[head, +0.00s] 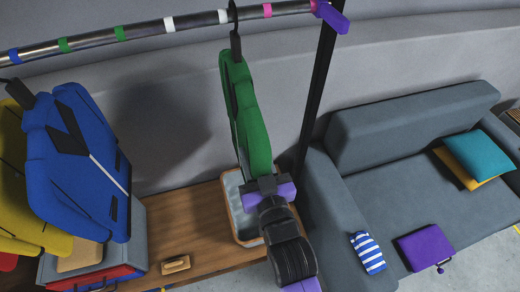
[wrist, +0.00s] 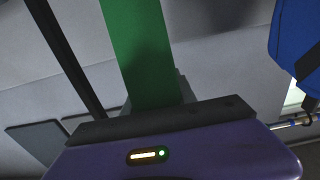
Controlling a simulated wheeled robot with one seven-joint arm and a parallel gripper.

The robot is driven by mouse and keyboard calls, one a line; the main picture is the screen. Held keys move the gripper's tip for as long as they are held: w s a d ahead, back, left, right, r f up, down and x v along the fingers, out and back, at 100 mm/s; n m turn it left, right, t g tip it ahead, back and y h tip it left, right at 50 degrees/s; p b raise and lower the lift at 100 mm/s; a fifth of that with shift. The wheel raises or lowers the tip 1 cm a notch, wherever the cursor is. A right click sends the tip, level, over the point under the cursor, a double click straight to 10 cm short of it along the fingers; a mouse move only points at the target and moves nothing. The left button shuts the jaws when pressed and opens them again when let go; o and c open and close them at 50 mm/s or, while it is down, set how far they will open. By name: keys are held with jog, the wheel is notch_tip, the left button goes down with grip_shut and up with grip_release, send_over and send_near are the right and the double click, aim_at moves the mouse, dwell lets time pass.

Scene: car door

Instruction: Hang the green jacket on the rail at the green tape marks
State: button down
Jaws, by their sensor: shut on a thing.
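The green jacket (head: 255,115) hangs narrow and edge-on in the head view, and its green cloth (wrist: 138,50) fills the middle of the wrist view. My gripper (head: 266,186) is shut on its lower end. The black hanger hook (head: 235,45) reaches up to the rail (head: 195,21), close to a white mark; I cannot tell whether it rests over the bar. Two green tape marks, one (head: 63,45) and another (head: 119,33), are farther left on the rail. The purple gripper body also shows in the wrist view (wrist: 160,120).
A blue jacket (head: 75,150) and a yellow jacket (head: 20,180) hang at the left, below the green marks. A wooden bench (head: 205,262) holds a tray (head: 230,205) and a brush (head: 176,265). A black post (head: 318,90) and a grey sofa (head: 400,190) stand at the right.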

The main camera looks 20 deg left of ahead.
jog(key=s+a+b, duration=0.6)
jog(key=a+b, duration=0.1)
jog(key=a, duration=0.2)
jog(key=s+a+b, duration=0.7)
jog(key=a, duration=0.3)
jog(key=shift+a+r, duration=0.15)
jog(key=shift+a, duration=0.1)
dwell(2.8)
jog(key=shift+f+b, duration=0.3)
jog(key=shift+b, duration=0.05)
dwell(0.4)
jog(key=c, duration=0.9)
grip_release()
jog(key=shift+s+f, duration=0.1)
jog(key=shift+f, duration=0.05)
jog(key=shift+s+d, duration=0.1)
